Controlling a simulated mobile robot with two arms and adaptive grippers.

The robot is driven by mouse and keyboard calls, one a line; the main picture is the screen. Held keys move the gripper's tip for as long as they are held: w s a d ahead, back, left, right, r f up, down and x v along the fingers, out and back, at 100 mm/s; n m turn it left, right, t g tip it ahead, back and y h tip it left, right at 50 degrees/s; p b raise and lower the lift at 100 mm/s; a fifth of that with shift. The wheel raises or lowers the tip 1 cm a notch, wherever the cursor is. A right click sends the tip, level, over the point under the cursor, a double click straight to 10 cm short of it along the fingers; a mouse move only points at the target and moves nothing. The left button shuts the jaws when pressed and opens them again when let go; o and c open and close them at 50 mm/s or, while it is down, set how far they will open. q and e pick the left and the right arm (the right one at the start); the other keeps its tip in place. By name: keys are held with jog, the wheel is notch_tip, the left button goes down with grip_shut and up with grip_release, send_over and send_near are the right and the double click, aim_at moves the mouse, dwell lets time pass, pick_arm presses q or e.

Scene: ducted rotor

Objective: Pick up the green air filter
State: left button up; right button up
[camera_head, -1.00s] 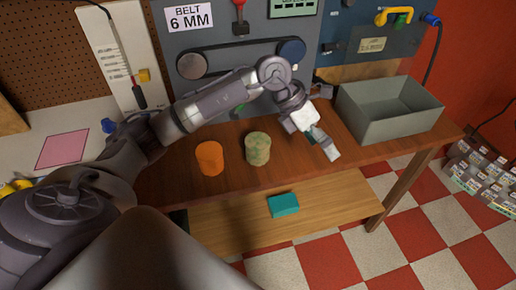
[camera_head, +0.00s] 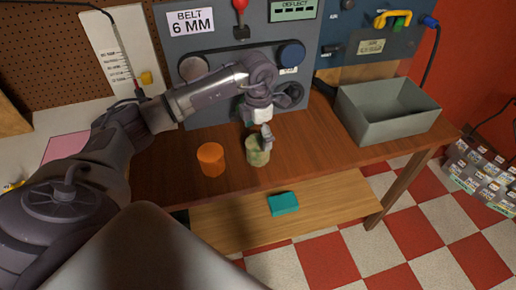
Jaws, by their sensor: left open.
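The green air filter (camera_head: 257,156) is a short, mottled green cylinder standing upright on the wooden bench (camera_head: 315,150). My left gripper (camera_head: 264,138) is open and points down at the filter's top. One finger overlaps the filter's upper right side in the picture. I cannot tell whether the finger touches it. The gripper's other finger is hard to make out. My right gripper is not in view.
An orange cylinder (camera_head: 210,159) stands just left of the filter. A grey open bin (camera_head: 390,112) sits at the bench's right end. A teal block (camera_head: 283,203) lies on the lower shelf (camera_head: 235,222). The belt panel (camera_head: 215,54) stands behind.

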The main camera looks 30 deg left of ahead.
aim_at(258, 142)
pick_arm(q)
notch_tip(258, 142, down, 4)
jog(key=shift+d+r+p, duration=0.1)
jog(key=shift+r+p, duration=0.05)
jog(key=shift+p, duration=0.75)
jog(key=shift+f, duration=0.6)
jog(key=c, duration=1.2)
